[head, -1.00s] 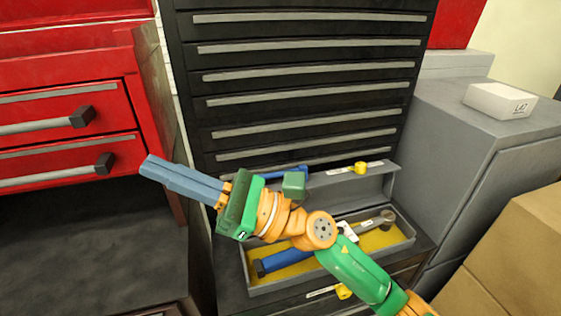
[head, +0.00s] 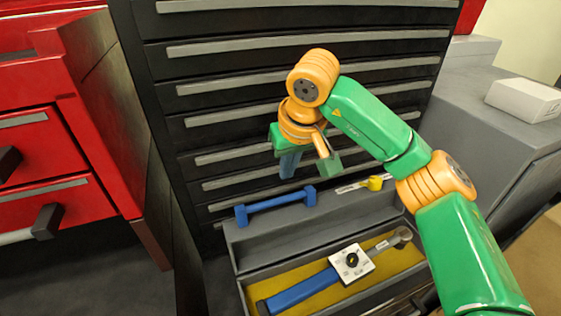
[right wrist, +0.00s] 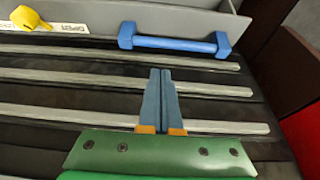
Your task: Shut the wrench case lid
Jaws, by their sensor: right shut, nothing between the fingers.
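The grey wrench case (head: 235,282) is open, with its lid (head: 300,220) standing up along the back. The lid has a blue handle (head: 275,203) and a yellow latch (head: 376,183) on its upper edge; both also show in the right wrist view, the handle (right wrist: 175,44) and the latch (right wrist: 28,18). A wrench with a blue grip (head: 300,292) and a white dial plate lies in the yellow lining. My right gripper (head: 288,172) is shut and empty, fingers down, above and behind the lid near the handle, apart from it. My left gripper is not in view.
A black drawer cabinet (head: 300,105) with grey bar handles rises close behind the lid. Red drawers (head: 50,165) stand at the left. A grey cabinet (head: 480,150) with a white box (head: 524,99) stands at the right.

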